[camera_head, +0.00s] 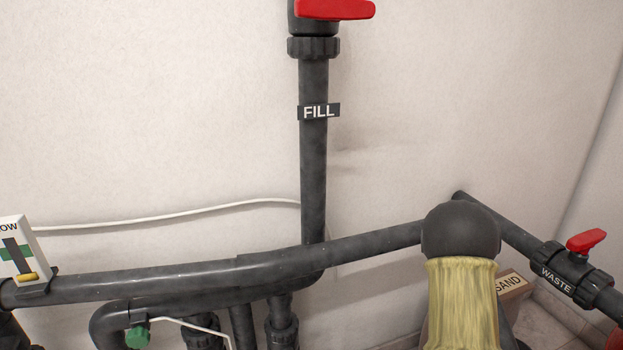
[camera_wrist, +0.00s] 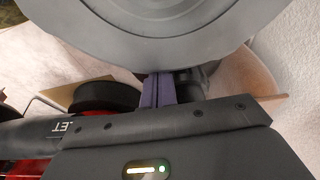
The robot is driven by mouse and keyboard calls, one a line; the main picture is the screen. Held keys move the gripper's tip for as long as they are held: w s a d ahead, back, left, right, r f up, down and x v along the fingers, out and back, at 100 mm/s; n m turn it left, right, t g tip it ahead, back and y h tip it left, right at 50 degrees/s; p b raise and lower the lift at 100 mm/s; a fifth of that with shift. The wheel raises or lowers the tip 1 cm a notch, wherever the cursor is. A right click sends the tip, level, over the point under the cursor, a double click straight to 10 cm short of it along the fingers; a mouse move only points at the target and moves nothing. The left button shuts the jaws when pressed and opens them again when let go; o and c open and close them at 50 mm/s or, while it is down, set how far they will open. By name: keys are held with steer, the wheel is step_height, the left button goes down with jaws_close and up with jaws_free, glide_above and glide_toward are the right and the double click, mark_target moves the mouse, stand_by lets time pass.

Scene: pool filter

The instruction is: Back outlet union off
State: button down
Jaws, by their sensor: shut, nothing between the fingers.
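In the wrist view my gripper (camera_wrist: 159,88) shows as two purple fingers, shut together with nothing between them. The fingertips are at the lower edge of a large grey round body (camera_wrist: 165,30); I cannot tell whether they touch it. To their left is a dark pipe with an upside-down label ending in "LET" (camera_wrist: 65,127); the rest of the word is hidden, so I cannot tell outlet from inlet. A thick black ring (camera_wrist: 105,96) sits beside that pipe, apart from the fingers. I cannot tell whether it is the outlet union. My gripper is not seen in the head view.
In the head view a grey pipe (camera_head: 150,283) runs across, joined by the upright FILL pipe (camera_head: 313,160). The WASTE valve (camera_head: 560,275) with a red handle and a SAND box (camera_head: 512,287) are at right. A flow gauge (camera_head: 20,250) is at left.

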steer(key=shift+r, duration=0.1)
steer(key=p+v, duration=0.2)
steer(key=p, duration=0.1)
steer(key=d+p+v, duration=0.1)
steer(key=p+v, duration=0.2)
steer(key=shift+w+r, duration=0.2)
steer(key=shift+r, duration=0.25)
steer(key=shift+w+r+p, duration=0.1)
steer(key=shift+r+p, duration=0.05)
steer(key=shift+p, duration=0.25)
steer(key=w+p, duration=0.1)
steer(key=p, duration=0.3)
steer(key=w+a+p, duration=0.1)
steer(key=p, duration=0.4)
steer(key=w+p, duration=0.2)
steer(key=p, duration=0.2)
steer(key=shift+w+a+r+p, duration=0.1)
steer(key=shift+a+r+p, duration=0.05)
steer(key=shift+r+p, duration=0.25)
steer(key=shift+f, duration=0.2)
